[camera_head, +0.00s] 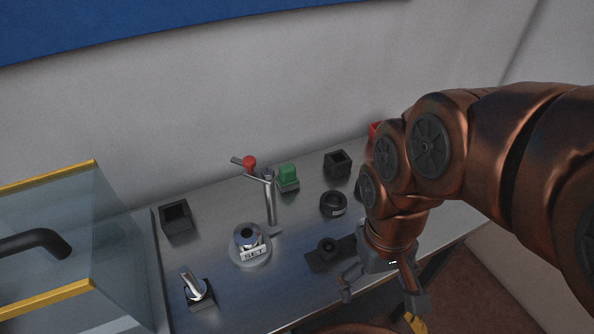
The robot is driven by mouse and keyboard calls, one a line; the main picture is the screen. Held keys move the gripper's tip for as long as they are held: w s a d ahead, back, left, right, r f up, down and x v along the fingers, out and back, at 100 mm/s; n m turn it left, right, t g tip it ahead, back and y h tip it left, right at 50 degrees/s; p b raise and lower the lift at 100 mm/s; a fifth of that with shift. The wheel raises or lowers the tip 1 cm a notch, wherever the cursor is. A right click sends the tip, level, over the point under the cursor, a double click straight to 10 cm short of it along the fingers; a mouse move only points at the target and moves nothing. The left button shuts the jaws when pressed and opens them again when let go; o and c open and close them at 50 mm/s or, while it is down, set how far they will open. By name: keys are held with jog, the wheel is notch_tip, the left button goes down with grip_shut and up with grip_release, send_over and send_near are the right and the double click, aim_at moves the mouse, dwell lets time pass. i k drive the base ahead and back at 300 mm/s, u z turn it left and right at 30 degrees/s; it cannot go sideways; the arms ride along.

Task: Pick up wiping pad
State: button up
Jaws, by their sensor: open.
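A flat dark plate with a round knob on top (328,251) lies on the metal bench near its front edge; it looks like the wiping pad, though I cannot be sure. My gripper (382,299) points down to the right of this plate and nearer the camera. Its two fingers are spread, with nothing seen between them. The left finger is apart from the plate in the picture; the height between them is hard to tell. My arm hides part of the bench's right side.
Left of the plate stand a round holder marked SET (249,256), a post with a cross handle (270,200) and a lever on a black base (199,291). Behind are a black ring (333,204), a green block (288,174) and black boxes (175,220). A clear guard (92,235) stands left.

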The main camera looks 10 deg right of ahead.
aim_at(287, 180)
jog(key=u, duration=0.5)
jog(key=k, duration=1.1)
jog(key=z, duration=0.55)
jog(key=i, duration=0.75)
jog(key=z, duration=0.5)
